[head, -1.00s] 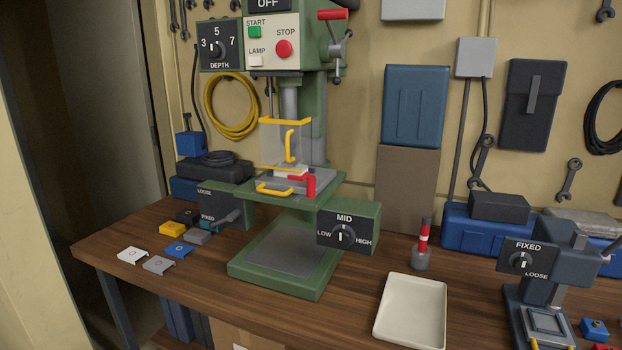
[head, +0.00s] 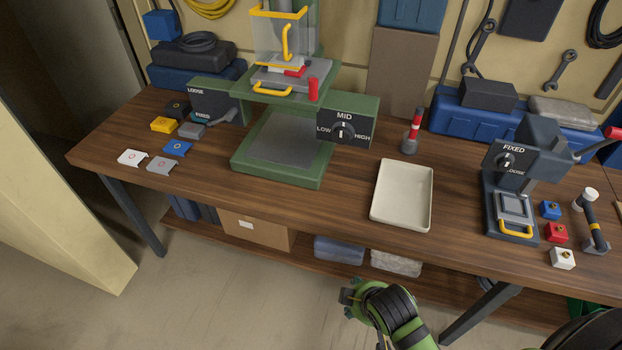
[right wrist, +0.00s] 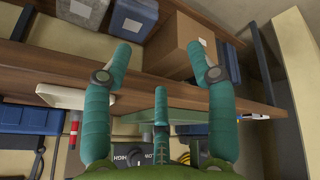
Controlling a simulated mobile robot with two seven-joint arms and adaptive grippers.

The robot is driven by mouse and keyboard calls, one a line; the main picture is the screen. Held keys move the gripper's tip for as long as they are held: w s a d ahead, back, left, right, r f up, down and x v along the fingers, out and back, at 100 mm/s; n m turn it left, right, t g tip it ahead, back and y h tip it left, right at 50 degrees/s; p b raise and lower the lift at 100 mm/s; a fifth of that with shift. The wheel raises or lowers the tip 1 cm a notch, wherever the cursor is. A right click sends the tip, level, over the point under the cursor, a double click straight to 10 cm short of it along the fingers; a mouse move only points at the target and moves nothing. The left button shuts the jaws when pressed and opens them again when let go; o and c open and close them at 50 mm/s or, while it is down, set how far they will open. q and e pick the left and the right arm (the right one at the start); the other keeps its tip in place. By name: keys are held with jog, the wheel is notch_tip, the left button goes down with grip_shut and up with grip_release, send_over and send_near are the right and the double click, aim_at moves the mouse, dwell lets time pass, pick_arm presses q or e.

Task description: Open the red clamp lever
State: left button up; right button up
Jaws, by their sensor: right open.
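The red clamp lever (head: 313,90) is on the small grey clamp plate of the green drill press, at its right front corner. Its red end stands upright, and another red part (head: 296,71) shows just behind it, below the clear guard with the yellow edge. My right gripper (head: 350,296) is low in front of the bench, well below and apart from the lever. In the right wrist view its teal fingers (right wrist: 160,62) are spread with nothing between them. The lever is not clearly seen in that view. My left gripper is not in view.
A cream tray (head: 402,195) lies right of the press. A dark blue fixture (head: 512,190) with a yellow handle stands further right. Several small blocks lie left of the press. The bench front edge (head: 290,225) and lower shelf (head: 300,265) lie between my gripper and the press.

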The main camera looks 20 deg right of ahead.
jog(key=w+r+n+t, duration=0.2)
jog(key=w+r+n, duration=0.2)
jog(key=w+r, duration=0.25)
jog(key=n+t+p, duration=0.1)
jog(key=n+t, duration=1)
jog(key=n, duration=1.4)
send_near(312, 93)
jog(key=shift+h, duration=0.3)
jog(key=w, duration=0.4)
jog(key=shift+w+r, duration=0.15)
jog(key=shift+r, duration=0.05)
jog(key=shift+w+r+p, duration=0.1)
jog(key=shift+w+p, duration=0.25)
jog(key=shift+w, duration=0.25)
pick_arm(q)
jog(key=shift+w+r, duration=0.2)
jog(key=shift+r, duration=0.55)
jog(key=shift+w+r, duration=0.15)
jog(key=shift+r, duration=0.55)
pick_arm(e)
jog(key=shift+w+d, duration=0.1)
jog(key=shift+w, duration=2.7)
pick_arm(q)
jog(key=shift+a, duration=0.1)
pick_arm(e)
grip_shut()
